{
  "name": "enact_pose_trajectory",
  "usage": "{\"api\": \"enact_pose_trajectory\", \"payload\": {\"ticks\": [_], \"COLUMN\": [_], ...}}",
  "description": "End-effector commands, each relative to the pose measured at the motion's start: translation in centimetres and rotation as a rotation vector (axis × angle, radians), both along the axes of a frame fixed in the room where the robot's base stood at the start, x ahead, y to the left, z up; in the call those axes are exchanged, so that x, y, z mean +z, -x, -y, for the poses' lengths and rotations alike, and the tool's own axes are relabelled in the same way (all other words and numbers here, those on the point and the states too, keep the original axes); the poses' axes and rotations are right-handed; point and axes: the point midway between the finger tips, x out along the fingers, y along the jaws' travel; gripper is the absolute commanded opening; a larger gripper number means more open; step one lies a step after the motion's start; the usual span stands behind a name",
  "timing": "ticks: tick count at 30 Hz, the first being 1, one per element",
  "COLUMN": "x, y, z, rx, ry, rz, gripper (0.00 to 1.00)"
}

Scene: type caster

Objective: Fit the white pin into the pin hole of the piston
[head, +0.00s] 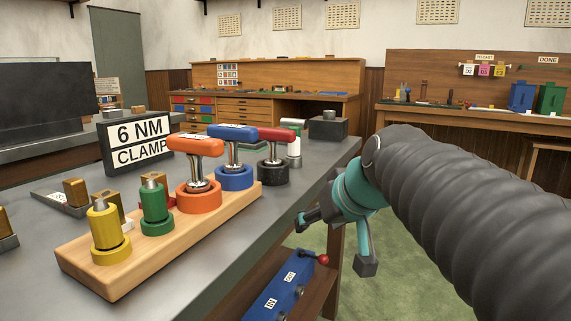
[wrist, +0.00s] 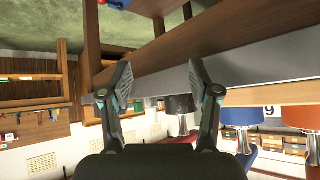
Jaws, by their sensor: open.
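I cannot make out a white pin or a piston with a pin hole for sure in either view. The wrist picture is turned over.
A "6 NM CLAMP" sign (head: 137,143) stands behind. A blue box (head: 281,290) with a red-knobbed lever sits on a lower shelf.

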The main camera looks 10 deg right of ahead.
Motion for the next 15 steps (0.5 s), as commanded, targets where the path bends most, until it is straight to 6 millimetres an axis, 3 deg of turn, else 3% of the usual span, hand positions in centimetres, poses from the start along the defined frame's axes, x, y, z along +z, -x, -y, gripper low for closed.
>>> {"api": "enact_pose_trajectory", "payload": {"ticks": [1, 9, 15], "x": [0.8, 8.6, 11.8], "y": [-2.0, -10.6, -13.2], "z": [0.3, 2.4, 3.5], "rx": [0.011, 0.082, 0.107], "ry": [-0.007, -0.009, 0.003], "rz": [0.041, 0.281, 0.378], "gripper": [0.62, 0.62, 0.62]}}
